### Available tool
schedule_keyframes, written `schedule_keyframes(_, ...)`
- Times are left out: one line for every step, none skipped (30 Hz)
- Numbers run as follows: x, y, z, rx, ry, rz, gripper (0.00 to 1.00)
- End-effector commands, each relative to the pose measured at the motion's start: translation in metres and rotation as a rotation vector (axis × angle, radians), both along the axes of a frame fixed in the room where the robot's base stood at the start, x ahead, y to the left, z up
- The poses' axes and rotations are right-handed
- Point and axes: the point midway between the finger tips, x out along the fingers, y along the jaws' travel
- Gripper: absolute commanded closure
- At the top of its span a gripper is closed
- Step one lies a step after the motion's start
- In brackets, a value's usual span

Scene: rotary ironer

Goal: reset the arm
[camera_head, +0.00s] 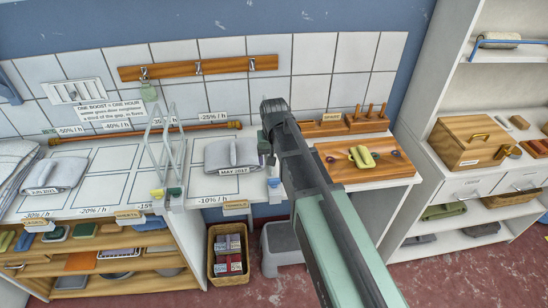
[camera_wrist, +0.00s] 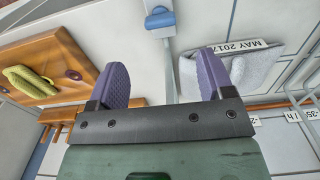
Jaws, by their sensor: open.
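My gripper (camera_wrist: 161,80) is open, with its two purple fingers wide apart and nothing between them in the wrist view. In the head view my dark and green arm reaches up the middle of the picture, and its fingers are mostly hidden. The arm end is over the gap between the counter with the folded grey cloth (camera_head: 231,154) marked MAY 2017 and the wooden board (camera_head: 335,174) with a yellow-green object (camera_head: 362,157). In the wrist view the grey cloth (camera_wrist: 255,68) is at the right and the board (camera_wrist: 62,50) at the left.
A wire stand (camera_head: 163,150) rises from the left counter. A wooden rack with pegs (camera_head: 352,125) is behind the board. A basket of small boxes (camera_head: 212,262) and a grey stool (camera_head: 283,252) are on the floor. White shelving with a wooden box (camera_head: 462,143) stands at right.

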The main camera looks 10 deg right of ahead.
Motion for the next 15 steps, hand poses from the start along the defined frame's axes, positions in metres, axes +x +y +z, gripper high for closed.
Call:
schedule_keyframes(0.0, 0.0, 0.012, 0.0, 0.0, 0.0, 0.26)
schedule_keyframes(0.0, 0.0, 0.012, 0.0, 0.0, 0.0, 0.26)
schedule_keyframes(0.0, 0.0, 0.012, 0.0, 0.0, 0.0, 0.26)
schedule_keyframes(0.0, 0.0, 0.011, 0.0, 0.0, 0.0, 0.26)
schedule_keyframes(0.0, 0.0, 0.01, 0.0, 0.0, 0.0, 0.26)
schedule_keyframes(0.0, 0.0, 0.009, 0.0, 0.0, 0.0, 0.26)
schedule_keyframes(0.0, 0.0, 0.009, 0.0, 0.0, 0.0, 0.26)
schedule_keyframes(0.0, 0.0, 0.009, 0.0, 0.0, 0.0, 0.26)
schedule_keyframes(0.0, 0.0, 0.009, 0.0, 0.0, 0.0, 0.26)
schedule_keyframes(0.0, 0.0, 0.009, 0.0, 0.0, 0.001, 0.26)
schedule_keyframes(-0.001, 0.0, 0.008, 0.0, 0.0, 0.01, 0.26)
schedule_keyframes(-0.01, 0.0, 0.008, 0.0, 0.0, 0.032, 0.26)
schedule_keyframes(-0.023, 0.0, 0.008, 0.0, 0.0, 0.048, 0.26)
schedule_keyframes(-0.04, 0.0, 0.008, 0.0, 0.0, 0.063, 0.26)
schedule_keyframes(-0.066, 0.0, 0.008, -0.001, 0.0, 0.084, 0.26)
